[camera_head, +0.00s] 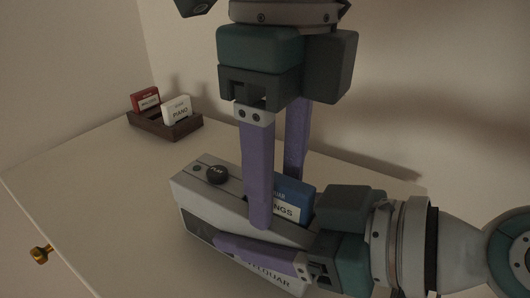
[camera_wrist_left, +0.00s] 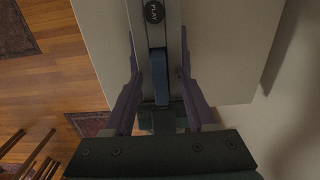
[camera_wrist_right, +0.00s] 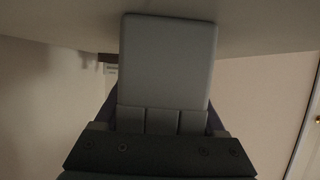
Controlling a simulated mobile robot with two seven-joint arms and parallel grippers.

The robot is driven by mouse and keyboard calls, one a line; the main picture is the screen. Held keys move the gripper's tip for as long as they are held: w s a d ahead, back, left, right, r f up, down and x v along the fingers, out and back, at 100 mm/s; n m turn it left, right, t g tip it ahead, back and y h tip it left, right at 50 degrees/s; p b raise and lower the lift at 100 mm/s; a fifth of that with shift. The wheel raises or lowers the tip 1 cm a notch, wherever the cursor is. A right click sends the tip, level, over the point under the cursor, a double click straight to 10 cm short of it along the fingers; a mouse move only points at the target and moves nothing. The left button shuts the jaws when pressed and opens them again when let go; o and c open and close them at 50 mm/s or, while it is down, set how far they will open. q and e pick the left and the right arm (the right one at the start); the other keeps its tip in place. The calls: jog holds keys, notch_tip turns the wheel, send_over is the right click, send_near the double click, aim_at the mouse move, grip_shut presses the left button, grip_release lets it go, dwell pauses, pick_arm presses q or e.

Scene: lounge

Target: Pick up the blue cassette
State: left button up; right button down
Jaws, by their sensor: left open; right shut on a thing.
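The blue cassette (camera_head: 293,190), with a white label ending in "NGS", stands upright in the slot of a grey player (camera_head: 205,183) with a black PLAY button. It also shows in the left wrist view (camera_wrist_left: 158,70). My left gripper (camera_head: 277,204) points down from above with its fingers open, one on each side of the cassette. Whether they touch it I cannot tell. My right gripper (camera_head: 226,240) reaches in from the right and is shut on the player, which fills the right wrist view (camera_wrist_right: 168,60). Its far finger is hidden behind the player.
A dark wooden holder (camera_head: 185,128) with a red cassette (camera_head: 145,100) and a white "PIANO" cassette (camera_head: 177,110) stands at the back left of the pale cabinet top (camera_head: 85,180). A brass knob (camera_head: 41,254) sticks out at the front. A wall is behind.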

pick_arm(q)
grip_shut()
dwell(0.3)
dwell(0.3)
